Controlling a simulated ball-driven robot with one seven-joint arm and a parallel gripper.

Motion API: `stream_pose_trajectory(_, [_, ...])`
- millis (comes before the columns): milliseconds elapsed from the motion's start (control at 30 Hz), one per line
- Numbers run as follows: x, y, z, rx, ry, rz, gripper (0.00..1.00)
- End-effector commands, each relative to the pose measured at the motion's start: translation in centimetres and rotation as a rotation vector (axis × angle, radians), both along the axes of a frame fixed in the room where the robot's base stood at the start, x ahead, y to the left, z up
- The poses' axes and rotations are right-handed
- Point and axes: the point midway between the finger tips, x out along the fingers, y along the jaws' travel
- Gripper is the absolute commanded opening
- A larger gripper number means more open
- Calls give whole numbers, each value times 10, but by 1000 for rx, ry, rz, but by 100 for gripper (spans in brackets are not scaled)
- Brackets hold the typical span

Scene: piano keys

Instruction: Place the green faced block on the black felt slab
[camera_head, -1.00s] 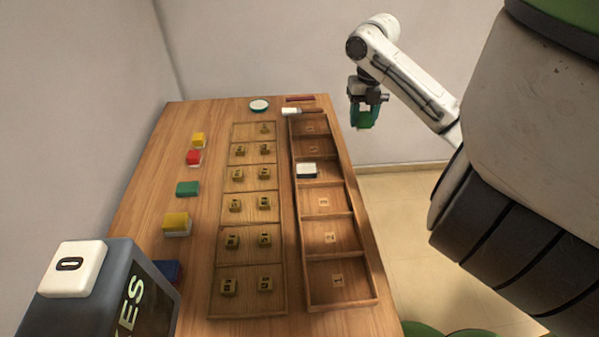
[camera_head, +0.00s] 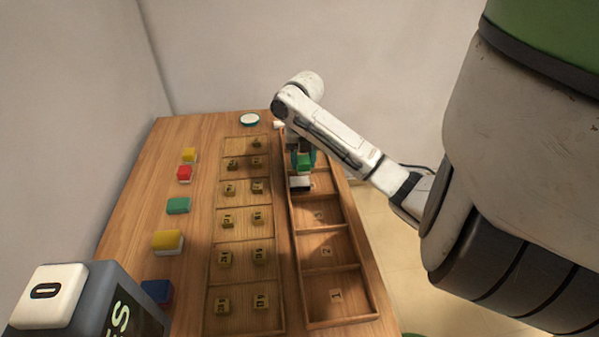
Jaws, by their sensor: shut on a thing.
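My gripper (camera_head: 304,158) is over the right-hand wooden tray with its fingers pointing down. It is shut on a green faced block (camera_head: 304,162), held just above and behind a small black-and-white piece (camera_head: 300,184) in a tray compartment. That dark part may be the black felt slab, but I cannot tell for sure. From this angle I cannot tell whether the held block touches it. Another green block (camera_head: 179,205) lies on the table at the left, away from my gripper.
The right tray (camera_head: 325,321) has numbered compartments. A left tray (camera_head: 211,327) holds several small brass-coloured blocks. Yellow (camera_head: 168,239), red (camera_head: 184,173) and blue (camera_head: 157,291) blocks lie left of it. A round white-topped thing (camera_head: 250,120) is at the back. A grey box (camera_head: 86,304) stands front left.

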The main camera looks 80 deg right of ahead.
Motion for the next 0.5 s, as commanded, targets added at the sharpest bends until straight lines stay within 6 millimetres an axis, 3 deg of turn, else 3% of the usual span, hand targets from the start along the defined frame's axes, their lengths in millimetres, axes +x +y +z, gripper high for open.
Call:
stream_pose_trajectory(167, [10,3,-12,1,0,0,13])
stream_pose_trajectory(333, [9,3,-35,1,1,-3,13])
stream_pose_trajectory(500, [9,3,-42,-2,-1,-1,13])
